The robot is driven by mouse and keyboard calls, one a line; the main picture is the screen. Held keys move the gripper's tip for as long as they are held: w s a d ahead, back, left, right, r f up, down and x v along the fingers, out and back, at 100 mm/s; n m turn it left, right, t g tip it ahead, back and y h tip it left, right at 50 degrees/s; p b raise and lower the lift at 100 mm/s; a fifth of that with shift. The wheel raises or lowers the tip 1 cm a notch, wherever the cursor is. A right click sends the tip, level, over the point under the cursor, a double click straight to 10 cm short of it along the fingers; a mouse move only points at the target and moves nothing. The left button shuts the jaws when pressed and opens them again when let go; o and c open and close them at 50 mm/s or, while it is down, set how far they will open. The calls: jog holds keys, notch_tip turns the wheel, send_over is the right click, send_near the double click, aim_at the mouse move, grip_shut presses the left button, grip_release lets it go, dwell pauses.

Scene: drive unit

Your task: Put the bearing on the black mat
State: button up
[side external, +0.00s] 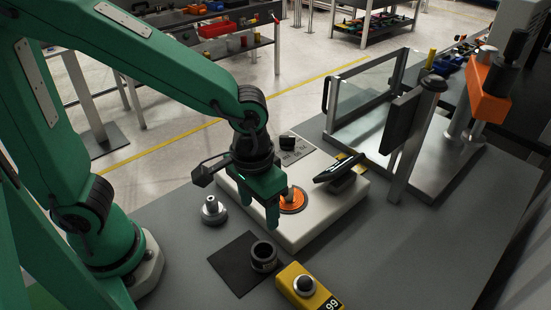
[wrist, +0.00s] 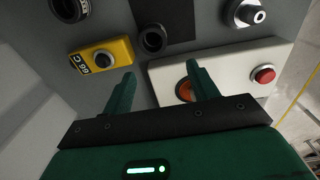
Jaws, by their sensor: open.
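A dark grey ring, which I take to be the bearing (side external: 264,264), stands at the right edge of the black mat (side external: 228,262). In the wrist view the bearing (wrist: 144,46) is at the mat's (wrist: 178,18) lower edge; I cannot tell whether its whole base is on the mat. My gripper (side external: 277,212) is open and empty, above and apart from the bearing, close to the white unit's near side. In the wrist view the fingertips (wrist: 162,70) are spread below the bearing.
A white unit (side external: 320,220) with an orange disc (side external: 292,203) lies behind the mat. A silver flanged part (side external: 213,211) stands to the left. A yellow box with a button (side external: 315,298) is at the front right. A clear guard (side external: 365,100) stands at the back.

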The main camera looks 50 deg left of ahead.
jog(key=s+a+r+t, duration=0.1)
jog(key=a+r+t, duration=0.1)
jog(key=a+r, duration=0.3)
jog(key=s+a+r+t, duration=0.1)
jog(key=a+r+t, duration=0.2)
jog(key=a, duration=0.8)
notch_tip(320, 180, up, 2)
jog(key=shift+s+a+r, duration=0.15)
jog(key=shift+s+a, duration=0.1)
jog(key=shift+s, duration=0.05)
